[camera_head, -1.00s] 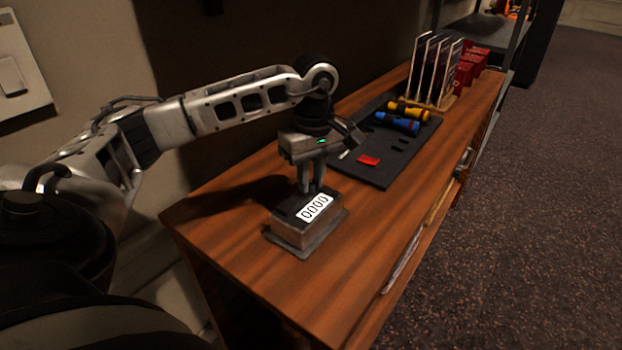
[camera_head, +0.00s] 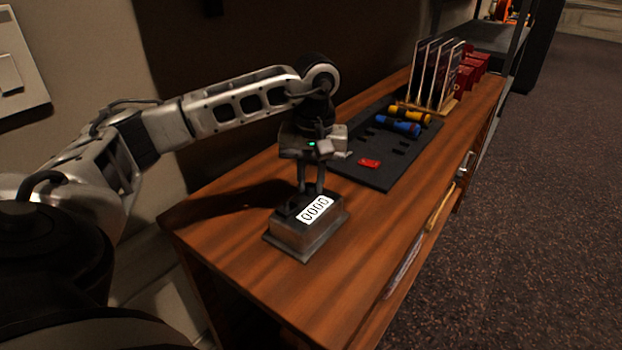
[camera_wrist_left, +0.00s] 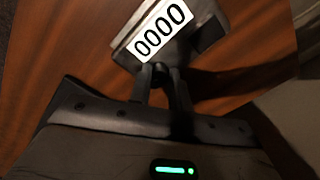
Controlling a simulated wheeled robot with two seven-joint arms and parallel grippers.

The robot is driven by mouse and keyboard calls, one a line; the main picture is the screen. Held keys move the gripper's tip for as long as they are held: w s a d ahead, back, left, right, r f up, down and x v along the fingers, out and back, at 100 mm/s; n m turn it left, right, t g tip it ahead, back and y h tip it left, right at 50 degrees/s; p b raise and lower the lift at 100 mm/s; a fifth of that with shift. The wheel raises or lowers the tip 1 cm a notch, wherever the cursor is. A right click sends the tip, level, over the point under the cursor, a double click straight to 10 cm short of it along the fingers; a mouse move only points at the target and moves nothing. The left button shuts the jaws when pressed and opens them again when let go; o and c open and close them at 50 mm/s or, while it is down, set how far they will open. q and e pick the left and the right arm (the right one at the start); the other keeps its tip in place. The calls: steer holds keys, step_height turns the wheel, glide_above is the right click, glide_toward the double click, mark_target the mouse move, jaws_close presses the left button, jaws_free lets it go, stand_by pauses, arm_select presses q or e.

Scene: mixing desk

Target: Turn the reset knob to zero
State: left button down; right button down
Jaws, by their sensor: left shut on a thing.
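The counter box (camera_head: 308,238) is a small dark metal block on the wooden desk, with a white label reading 0000 on its top. The label also shows in the left wrist view (camera_wrist_left: 160,28). My left gripper (camera_head: 311,192) points down at the box's back part, with its fingers close together. In the left wrist view the fingertips (camera_wrist_left: 160,70) meet at the box beside the label. The gripper is shut on the reset knob, which the fingers hide. My right gripper is not in view.
A black tool mat (camera_head: 375,178) lies behind the box, with a red item (camera_head: 369,163) and yellow and blue tools (camera_head: 398,126). A rack of upright boards (camera_head: 433,75) stands at the far end. Bare wood surrounds the box.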

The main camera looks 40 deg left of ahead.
arm_select(q)
steer(key=shift+r, duration=0.1)
stand_by(0.3)
steer(key=c, duration=1.3)
jaws_free()
step_height(320, 180, up, 16)
steer(key=p, duration=0.4)
steer(key=shift+w+d, duration=0.2)
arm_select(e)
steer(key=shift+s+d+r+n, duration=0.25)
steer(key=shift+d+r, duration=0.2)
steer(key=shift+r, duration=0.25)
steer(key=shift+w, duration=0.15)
